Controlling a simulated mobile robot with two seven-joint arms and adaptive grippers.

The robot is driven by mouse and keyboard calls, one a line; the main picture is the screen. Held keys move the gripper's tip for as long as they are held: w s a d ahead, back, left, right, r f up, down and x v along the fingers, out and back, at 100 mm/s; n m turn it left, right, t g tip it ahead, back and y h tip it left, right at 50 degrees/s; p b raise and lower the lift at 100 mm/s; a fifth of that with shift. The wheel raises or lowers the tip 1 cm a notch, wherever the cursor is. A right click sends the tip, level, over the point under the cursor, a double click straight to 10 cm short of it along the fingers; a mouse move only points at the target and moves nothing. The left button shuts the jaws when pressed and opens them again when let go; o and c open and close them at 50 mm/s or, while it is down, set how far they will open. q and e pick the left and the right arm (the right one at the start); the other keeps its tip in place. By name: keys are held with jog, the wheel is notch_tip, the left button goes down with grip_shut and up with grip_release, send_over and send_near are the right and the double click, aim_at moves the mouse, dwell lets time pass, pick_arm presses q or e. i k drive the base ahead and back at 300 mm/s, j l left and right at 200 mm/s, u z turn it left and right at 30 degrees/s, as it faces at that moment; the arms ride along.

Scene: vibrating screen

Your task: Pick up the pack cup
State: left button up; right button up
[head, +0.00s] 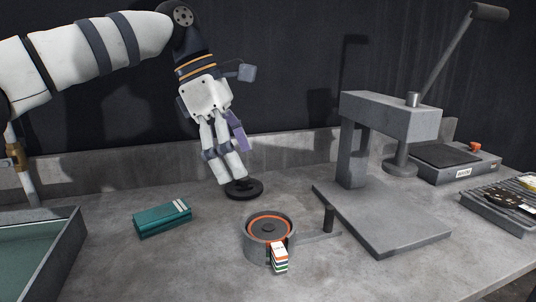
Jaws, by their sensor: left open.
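A round grey cup (258,250) with an orange ring inside its rim stands on the bench at the lower middle; it looks like the pack cup. A dark arm with an upright post reaches out from its right side. My left gripper (238,176) is open and points down behind the cup, apart from it. Its fingertips are just over a small black round disc (244,190) with a raised middle; I cannot tell whether they touch it. My right gripper is out of view.
A teal box (162,219) lies to the left. A grey bin (62,257) fills the lower left corner. A lever press (385,228) stands to the right. A scale (455,162) and a tray (497,209) are farther right. A small striped block (279,258) is at the cup's front.

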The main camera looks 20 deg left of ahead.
aim_at(255, 250)
jog(key=k, duration=1.5)
